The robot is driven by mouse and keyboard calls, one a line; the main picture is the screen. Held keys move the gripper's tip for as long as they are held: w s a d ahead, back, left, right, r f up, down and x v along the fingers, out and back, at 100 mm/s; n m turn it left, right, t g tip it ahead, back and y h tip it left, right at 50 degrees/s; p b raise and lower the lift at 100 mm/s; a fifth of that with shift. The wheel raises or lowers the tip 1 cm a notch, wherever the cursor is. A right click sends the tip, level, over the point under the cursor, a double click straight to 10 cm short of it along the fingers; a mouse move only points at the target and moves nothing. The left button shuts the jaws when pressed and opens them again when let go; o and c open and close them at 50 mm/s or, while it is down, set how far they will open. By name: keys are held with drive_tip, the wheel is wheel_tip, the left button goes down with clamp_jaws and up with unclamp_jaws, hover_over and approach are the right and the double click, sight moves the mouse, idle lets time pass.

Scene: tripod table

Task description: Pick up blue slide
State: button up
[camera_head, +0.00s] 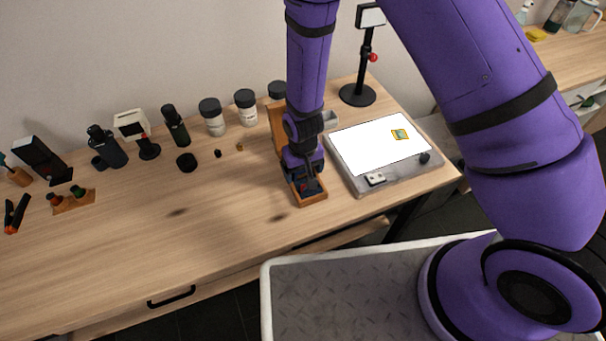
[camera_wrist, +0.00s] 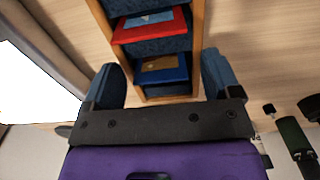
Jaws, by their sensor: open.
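A red slide (camera_wrist: 150,27) with a blue patch is in the same box, in another slot. My gripper (camera_wrist: 165,68) is open, with one dark blue finger on each side of the box around the blue slide; neither finger visibly touches it. In the head view my gripper (camera_head: 306,176) points down over the front part of the wooden box (camera_head: 312,200), hiding most of the slides.
Jars (camera_head: 212,118) and dark canisters (camera_head: 175,125) line the back left. The front left tabletop (camera_head: 150,240) is clear.

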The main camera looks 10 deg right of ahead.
drive_tip(key=c, duration=1)
drive_tip(key=shift+r, duration=0.15)
